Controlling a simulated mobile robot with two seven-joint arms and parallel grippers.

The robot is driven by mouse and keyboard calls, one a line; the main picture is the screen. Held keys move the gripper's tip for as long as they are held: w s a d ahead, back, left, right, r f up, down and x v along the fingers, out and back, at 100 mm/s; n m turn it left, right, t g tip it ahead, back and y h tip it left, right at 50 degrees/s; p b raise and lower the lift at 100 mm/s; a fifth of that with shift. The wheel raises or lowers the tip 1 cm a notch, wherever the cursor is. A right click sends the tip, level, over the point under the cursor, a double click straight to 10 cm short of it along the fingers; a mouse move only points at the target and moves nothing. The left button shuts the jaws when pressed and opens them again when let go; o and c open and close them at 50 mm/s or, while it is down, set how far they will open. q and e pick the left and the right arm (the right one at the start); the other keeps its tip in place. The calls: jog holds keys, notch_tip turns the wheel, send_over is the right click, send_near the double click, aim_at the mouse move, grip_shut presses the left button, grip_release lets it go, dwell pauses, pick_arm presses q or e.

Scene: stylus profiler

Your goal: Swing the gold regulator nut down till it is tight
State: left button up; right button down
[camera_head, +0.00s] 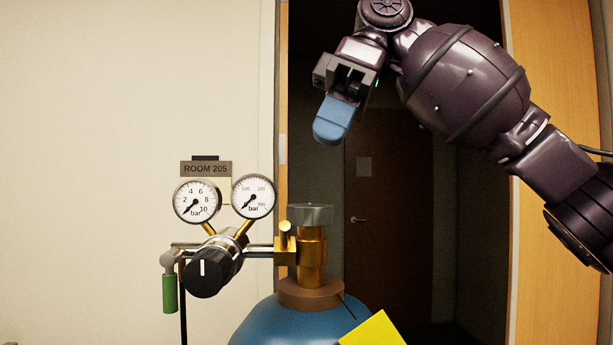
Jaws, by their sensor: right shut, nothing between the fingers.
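The gold regulator nut (285,250) sits at the side of the gold cylinder valve (312,252), where the regulator's metal pipe joins it. A short gold stub points up from the nut. The regulator (222,252) has a black knob with a white mark facing me. My right gripper (331,129) is above the valve, well clear of it. Its blue fingers point down and are shut with nothing between them. My left gripper is not in view.
The valve tops a blue gas cylinder (290,322) and has a grey handwheel (310,215). Two round gauges (197,201) (254,196) stand left of it, before a "ROOM 205" sign (206,169). A green-ended fitting (170,290) hangs left. A yellow sheet (372,330) is in front.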

aim_at(285, 225)
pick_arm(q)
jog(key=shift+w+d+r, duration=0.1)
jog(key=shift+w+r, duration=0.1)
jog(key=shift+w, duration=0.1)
pick_arm(e)
jog(key=w+x, duration=0.1)
jog(key=x, duration=0.8)
jog(key=shift+s+f, duration=0.35)
jog(key=shift+f, duration=0.05)
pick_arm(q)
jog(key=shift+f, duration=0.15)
pick_arm(e)
jog(key=shift+s+a, duration=0.1)
jog(key=shift+s+f+t, duration=0.1)
jog(key=shift+f+t, duration=0.05)
jog(key=shift+t, duration=0.35)
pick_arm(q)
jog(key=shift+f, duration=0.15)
